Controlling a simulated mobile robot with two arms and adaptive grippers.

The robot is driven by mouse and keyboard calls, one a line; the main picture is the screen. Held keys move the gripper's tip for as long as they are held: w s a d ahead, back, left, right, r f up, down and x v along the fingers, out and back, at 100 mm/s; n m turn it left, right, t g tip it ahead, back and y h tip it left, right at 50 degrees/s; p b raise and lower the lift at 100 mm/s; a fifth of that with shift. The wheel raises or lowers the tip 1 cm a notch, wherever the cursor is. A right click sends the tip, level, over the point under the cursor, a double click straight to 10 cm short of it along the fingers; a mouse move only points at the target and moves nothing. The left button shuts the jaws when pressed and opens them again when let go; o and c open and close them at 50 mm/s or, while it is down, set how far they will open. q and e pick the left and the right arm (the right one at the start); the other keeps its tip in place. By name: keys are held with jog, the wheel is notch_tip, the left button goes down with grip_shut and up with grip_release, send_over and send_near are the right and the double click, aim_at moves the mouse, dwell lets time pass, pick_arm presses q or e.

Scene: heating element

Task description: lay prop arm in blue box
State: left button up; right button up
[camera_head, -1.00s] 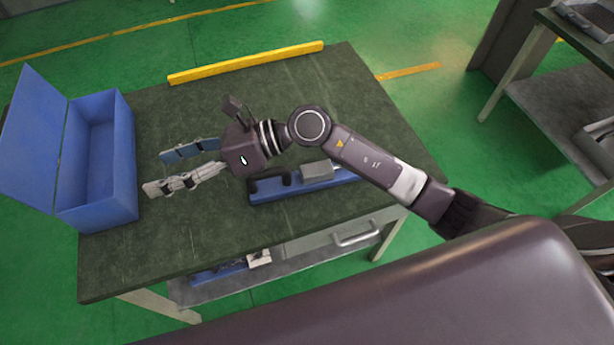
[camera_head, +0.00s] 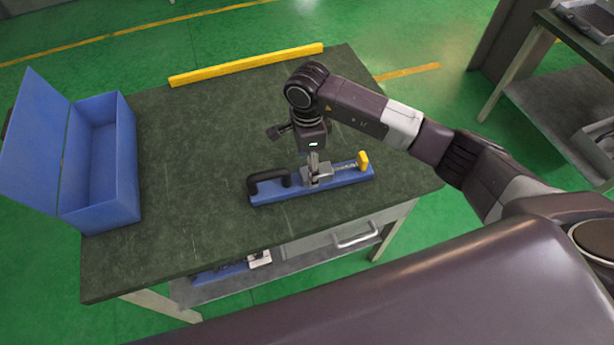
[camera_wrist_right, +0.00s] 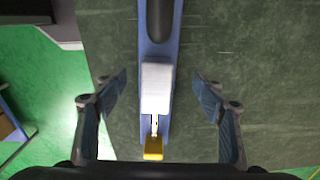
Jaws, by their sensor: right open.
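The prop arm appears to be the long blue bar (camera_head: 345,180) with a black handle, a grey block and a yellow end piece, lying near the table's front edge. My right gripper (camera_head: 315,170) points down over its block. In the right wrist view, my open fingers (camera_wrist_right: 160,95) stand on both sides of the bar's pale block (camera_wrist_right: 156,87), with gaps on each side. The yellow end (camera_wrist_right: 154,148) is close to the gripper's base in that view. The blue box (camera_head: 130,175) stands open at the table's left end. My left gripper is not in view.
A yellow bar (camera_head: 245,64) lies along the table's far edge. The dark green tabletop (camera_head: 200,130) is clear between box and prop arm. A lower shelf holds another blue item (camera_head: 220,271). A second table (camera_head: 540,60) stands at the right.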

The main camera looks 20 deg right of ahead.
jog(key=f, duration=0.1)
jog(key=f+p, duration=0.1)
jog(key=f, duration=0.1)
jog(key=shift+s+a+f+p, duration=0.15)
jog(key=shift+s+f+p, duration=0.1)
jog(key=shift+p, duration=0.05)
jog(key=shift+f, duration=0.45)
grip_shut()
jog(key=shift+w+r, duration=0.1)
jog(key=shift+w, duration=0.05)
